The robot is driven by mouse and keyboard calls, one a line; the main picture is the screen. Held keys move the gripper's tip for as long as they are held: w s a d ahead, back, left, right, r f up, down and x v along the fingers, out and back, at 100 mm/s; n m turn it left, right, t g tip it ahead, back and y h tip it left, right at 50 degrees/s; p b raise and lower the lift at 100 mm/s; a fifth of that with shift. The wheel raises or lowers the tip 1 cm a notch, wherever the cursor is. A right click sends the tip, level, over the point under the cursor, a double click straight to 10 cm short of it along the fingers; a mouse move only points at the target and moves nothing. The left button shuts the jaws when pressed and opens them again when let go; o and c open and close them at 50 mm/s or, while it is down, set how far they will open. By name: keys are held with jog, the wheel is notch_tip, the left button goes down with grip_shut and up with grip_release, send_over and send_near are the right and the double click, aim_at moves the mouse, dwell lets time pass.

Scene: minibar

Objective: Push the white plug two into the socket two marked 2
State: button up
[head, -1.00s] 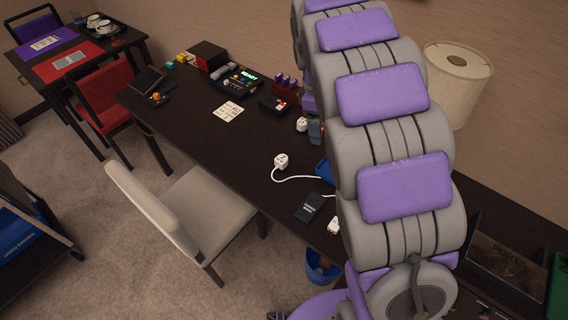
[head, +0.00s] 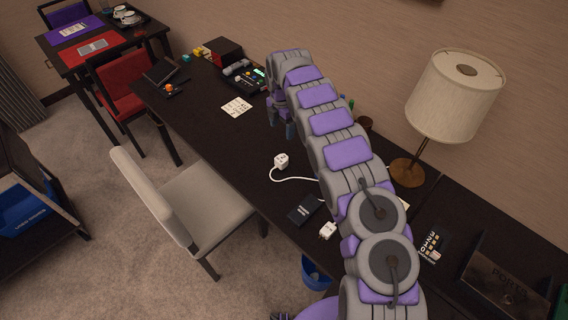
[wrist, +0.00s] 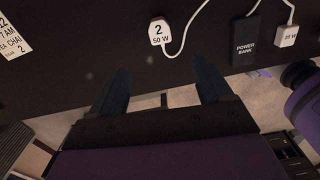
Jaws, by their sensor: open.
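The white plug two (wrist: 158,33), marked "2" and "50 W", lies on the dark desk with its white cable curving to the right. It also shows in the head view (head: 281,160). My gripper (wrist: 162,82) is open and empty, its two dark fingers pointing toward the plug but apart from it. In the head view my gripper (head: 281,128) hangs over the desk just beyond the plug. I cannot make out the socket marked 2 in either view; my arm covers part of the desk.
A black power bank (wrist: 245,40) and a white 20 W plug (wrist: 288,36) lie right of plug two. A white card (head: 237,107) and a lit device (head: 243,76) are farther along the desk. A lamp (head: 455,95) stands at the back; a chair (head: 190,205) is in front.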

jog(key=f, duration=0.1)
jog(key=b, duration=0.3)
send_over(282, 158)
jog(key=shift+n, duration=0.3)
notch_tip(282, 158, down, 11)
jog(key=shift+f, duration=0.6)
jog(key=f, duration=0.2)
jog(key=f+b, duration=0.1)
jog(key=f, duration=0.2)
jog(key=shift+a, duration=0.2)
jog(key=shift+d+r, duration=0.1)
jog(key=shift+c, duration=0.2)
